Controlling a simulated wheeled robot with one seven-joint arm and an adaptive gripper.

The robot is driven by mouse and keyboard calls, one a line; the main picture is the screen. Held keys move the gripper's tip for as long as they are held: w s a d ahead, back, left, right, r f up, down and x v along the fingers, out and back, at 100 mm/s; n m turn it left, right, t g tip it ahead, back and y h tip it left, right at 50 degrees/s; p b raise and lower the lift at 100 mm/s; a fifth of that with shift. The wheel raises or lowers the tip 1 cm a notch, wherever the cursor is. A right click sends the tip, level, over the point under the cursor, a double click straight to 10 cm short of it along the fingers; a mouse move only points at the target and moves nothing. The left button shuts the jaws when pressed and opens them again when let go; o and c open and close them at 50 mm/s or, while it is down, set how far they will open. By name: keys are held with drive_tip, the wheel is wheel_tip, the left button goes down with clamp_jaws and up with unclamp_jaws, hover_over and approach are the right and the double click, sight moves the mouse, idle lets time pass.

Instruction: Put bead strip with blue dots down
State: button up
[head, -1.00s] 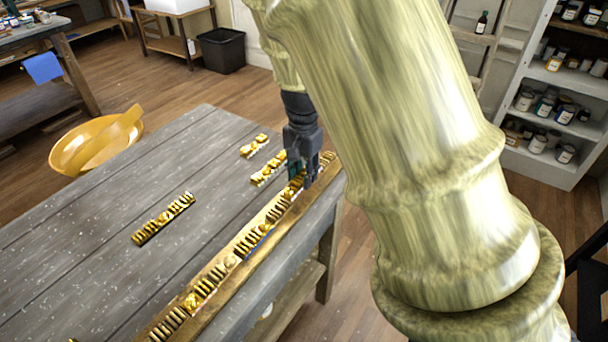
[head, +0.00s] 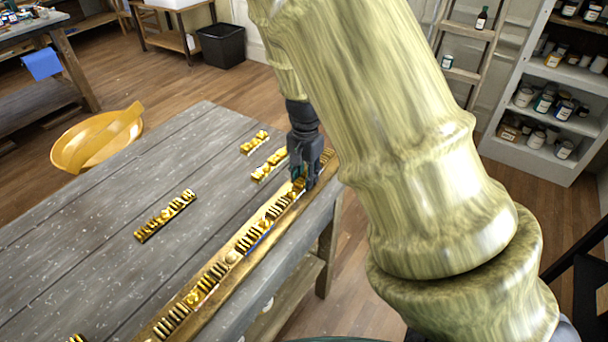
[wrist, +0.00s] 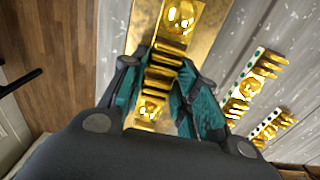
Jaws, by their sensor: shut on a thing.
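My gripper (head: 304,181) is at the far end of a long gilt rail (head: 150,330) along the table's right edge. In the wrist view its teal fingers (wrist: 161,92) are shut on a gold bead strip (wrist: 166,58), one on each side. The held strip lies over the rail, lengthwise with it. I cannot tell whether it touches the rail. Its dots are hidden, so I cannot confirm that they are blue. More gold ornament runs along the rail toward the near end, with a bit of blue showing beside it (head: 262,239).
Loose gold strips lie on the grey table (head: 90,240): one mid-table (head: 165,216), two near the gripper (head: 270,164) (head: 254,142), and part of one at the bottom edge (head: 77,338).

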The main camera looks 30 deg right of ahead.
sight(305, 176)
drive_tip(key=o, duration=1.1)
drive_tip(key=shift+f, duration=0.15)
drive_tip(key=shift+c, duration=0.2)
wheel_tip(305, 176, up, 12)
drive_tip(key=b, duration=0.1)
